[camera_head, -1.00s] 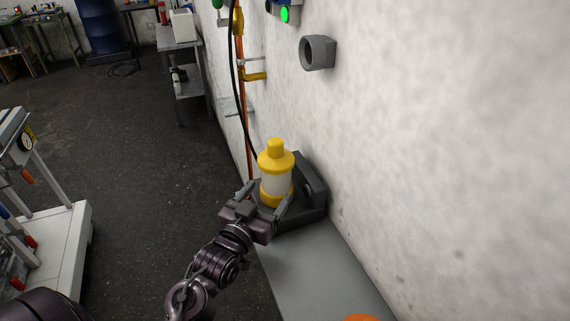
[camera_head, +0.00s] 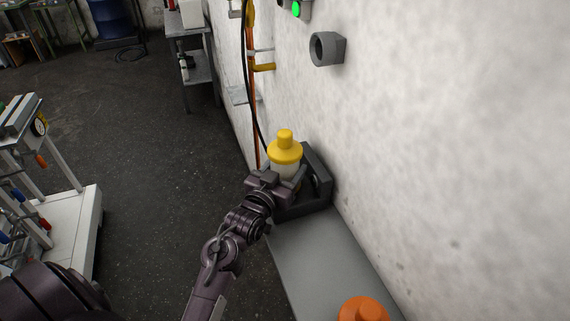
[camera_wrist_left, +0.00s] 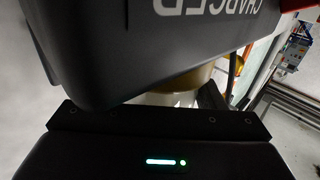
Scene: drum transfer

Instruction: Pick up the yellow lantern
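The yellow lantern (camera_head: 285,150), with a yellow cap and a pale body, stands upright in a dark grey holder (camera_head: 318,172) against the wall. My left gripper (camera_head: 283,172) is at the lantern, with its fingers spread around the lower body; they look open, though contact is not clear. The gripper hides the lantern's lower part. In the left wrist view a small piece of the lantern (camera_wrist_left: 172,99) shows behind a dark block with the word "CHARGED" (camera_wrist_left: 205,8). My right gripper is not in view.
A grey shelf (camera_head: 315,262) runs along the wall, with an orange-topped object (camera_head: 363,309) at its near end. A grey round fitting (camera_head: 327,48) sticks out of the wall above. A white cart (camera_head: 60,235) stands at left; the floor between is clear.

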